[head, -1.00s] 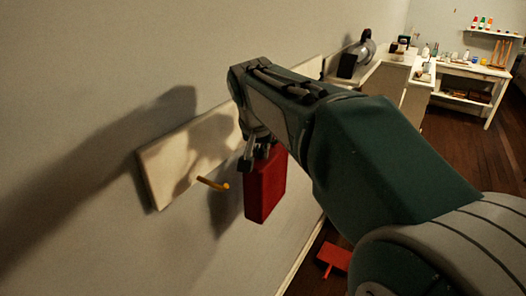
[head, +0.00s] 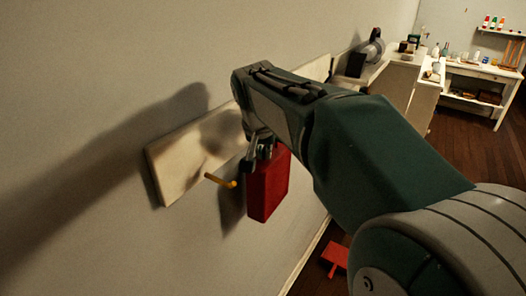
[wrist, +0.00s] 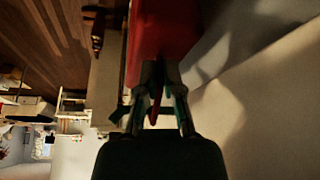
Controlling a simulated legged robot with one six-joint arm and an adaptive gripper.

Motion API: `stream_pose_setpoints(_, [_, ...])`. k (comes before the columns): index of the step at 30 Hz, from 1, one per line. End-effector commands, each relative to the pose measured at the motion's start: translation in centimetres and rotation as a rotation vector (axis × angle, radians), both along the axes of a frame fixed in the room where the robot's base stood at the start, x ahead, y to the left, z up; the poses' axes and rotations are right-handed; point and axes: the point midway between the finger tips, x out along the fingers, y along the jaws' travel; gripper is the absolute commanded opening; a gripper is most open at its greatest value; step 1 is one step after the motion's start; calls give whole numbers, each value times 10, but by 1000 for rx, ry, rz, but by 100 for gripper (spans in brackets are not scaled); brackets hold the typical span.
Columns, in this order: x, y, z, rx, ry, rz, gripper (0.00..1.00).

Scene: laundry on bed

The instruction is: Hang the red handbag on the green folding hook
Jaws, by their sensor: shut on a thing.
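The red handbag (head: 268,188) hangs upright below my gripper (head: 258,150), in front of the wall board. My gripper is shut on its thin red strap (wrist: 155,105), which shows between the fingers in the wrist view; the bag's body (wrist: 162,35) lies beyond them. I cannot make out the green folding hook for certain: my arm and the bag cover part of the board, and the dark teal bits between the fingers in the wrist view are too unclear to name.
A pale board (head: 172,168) runs along the wall, with a yellow hook (head: 221,180) sticking out just left of the bag. A red object (head: 336,256) lies on the floor. A white counter (head: 397,80) and a shelved table (head: 480,75) stand farther back.

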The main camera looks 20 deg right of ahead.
Motion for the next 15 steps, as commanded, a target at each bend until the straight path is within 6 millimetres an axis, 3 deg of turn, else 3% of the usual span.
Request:
stream_pose_setpoints(1, [0,0,1,0,-2,0,18])
stream_pose_setpoints(3, [0,0,1,0,-2,0,49])
stream_pose_setpoints(15, [-1,0,1,1,1,0,49])
